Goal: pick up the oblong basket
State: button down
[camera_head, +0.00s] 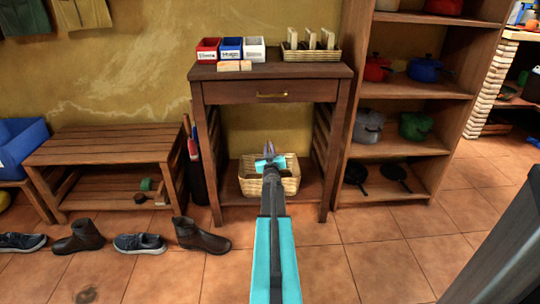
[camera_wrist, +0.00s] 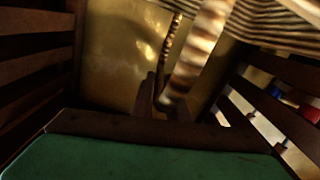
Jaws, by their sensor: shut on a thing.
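The oblong basket (camera_head: 290,180), woven and pale tan, is at the lower level of the dark wooden side table (camera_head: 330,95). My gripper (camera_head: 268,151) reaches into the table's open front and is shut on the basket at its rim. My arm hides the middle of the basket's front. In the wrist view, blurred striped weave of the basket (camera_wrist: 280,20) fills the upper right, close to the camera. I cannot tell whether the basket rests on the lower shelf or is slightly above it.
The table's slatted sides and legs stand close on both sides of the basket, with a drawer above. A second woven basket (camera_head: 312,54) and small bins (camera_head: 231,49) stand on top. Shoes (camera_head: 200,235) line the floor at left. A tall shelf (camera_head: 410,145) stands at right.

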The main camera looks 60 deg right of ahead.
jog(key=shift+r, duration=0.2)
jog(key=shift+s+a+r+p, duration=0.1)
jog(key=shift+r+p, duration=0.1)
jog(key=shift+p, duration=0.1)
notch_tip(320, 180, up, 11)
jog(key=p, duration=0.5)
jog(key=p+v, duration=0.3)
jog(key=v, duration=1.6)
jog(key=shift+a, duration=0.3)
jog(key=shift+s+f, duration=0.1)
